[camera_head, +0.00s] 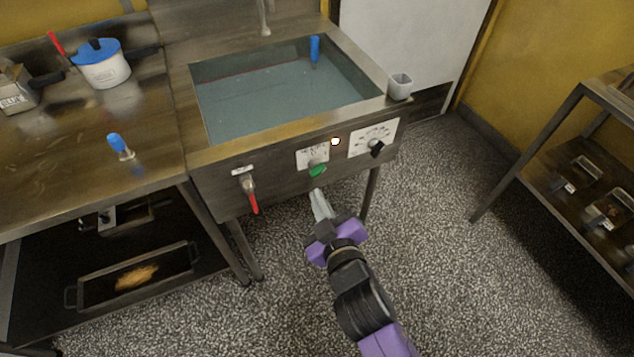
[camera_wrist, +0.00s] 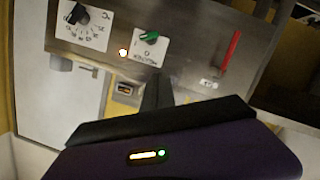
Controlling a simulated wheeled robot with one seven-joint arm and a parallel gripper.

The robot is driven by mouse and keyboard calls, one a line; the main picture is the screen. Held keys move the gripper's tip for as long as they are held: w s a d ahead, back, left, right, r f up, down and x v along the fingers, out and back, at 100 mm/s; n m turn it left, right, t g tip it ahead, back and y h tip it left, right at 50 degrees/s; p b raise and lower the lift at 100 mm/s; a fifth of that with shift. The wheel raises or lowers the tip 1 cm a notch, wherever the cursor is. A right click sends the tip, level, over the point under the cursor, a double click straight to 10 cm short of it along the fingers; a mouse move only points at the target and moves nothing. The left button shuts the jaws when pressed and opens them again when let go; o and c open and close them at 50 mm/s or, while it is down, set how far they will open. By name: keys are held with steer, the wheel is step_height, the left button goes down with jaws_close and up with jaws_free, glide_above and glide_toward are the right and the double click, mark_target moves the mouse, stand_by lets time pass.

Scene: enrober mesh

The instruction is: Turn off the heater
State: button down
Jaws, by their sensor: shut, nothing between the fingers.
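The heater is a metal tank (camera_head: 222,187) with a front panel, filled with grey-blue liquid. On the panel are a red lever (camera_head: 250,194), a green knob (camera_head: 317,171) on a white label and a black knob (camera_head: 376,148) on a white dial plate. A small round lamp (camera_head: 335,141) glows. In the wrist view the green knob (camera_wrist: 149,37), black knob (camera_wrist: 77,15), red lever (camera_wrist: 230,50) and glowing lamp (camera_wrist: 123,53) show upside down. My gripper (camera_head: 318,194) is shut and empty, just below and in front of the green knob. Contact with it cannot be told.
A counter (camera_head: 60,170) with a blue-lidded pot (camera_head: 101,66) stands on the left. A small grey cup (camera_head: 400,86) sits on the tank's right corner. A metal shelf (camera_head: 590,160) stands at the right. The speckled floor between is clear.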

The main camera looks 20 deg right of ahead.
stand_by(0.3)
glide_above(311, 174)
steer(key=s+a, duration=0.2)
steer(key=s, duration=0.2)
step_height(311, 174, down, 2)
steer(key=f, duration=0.2)
steer(key=d, duration=0.1)
steer(key=shift+w+d+f, duration=0.1)
steer(key=shift+w+f, duration=0.3)
steer(key=shift+d+f, duration=0.2)
steer(key=shift+f, duration=0.2)
steer(key=shift+a+f+n+h+b, duration=0.15)
steer(key=shift+f+n+h+b, duration=0.25)
steer(key=shift+n+b, duration=0.9)
step_height(311, 174, down, 2)
steer(key=n+t+b, duration=0.1)
steer(key=n+b, duration=0.3)
steer(key=b, duration=0.1)
steer(key=n+t+h+b, duration=0.1)
steer(key=n+b, duration=0.3)
steer(key=b, duration=0.1)
steer(key=shift+f+h+b, duration=0.15)
steer(key=shift+h+b, duration=0.15)
steer(key=shift+b, duration=0.05)
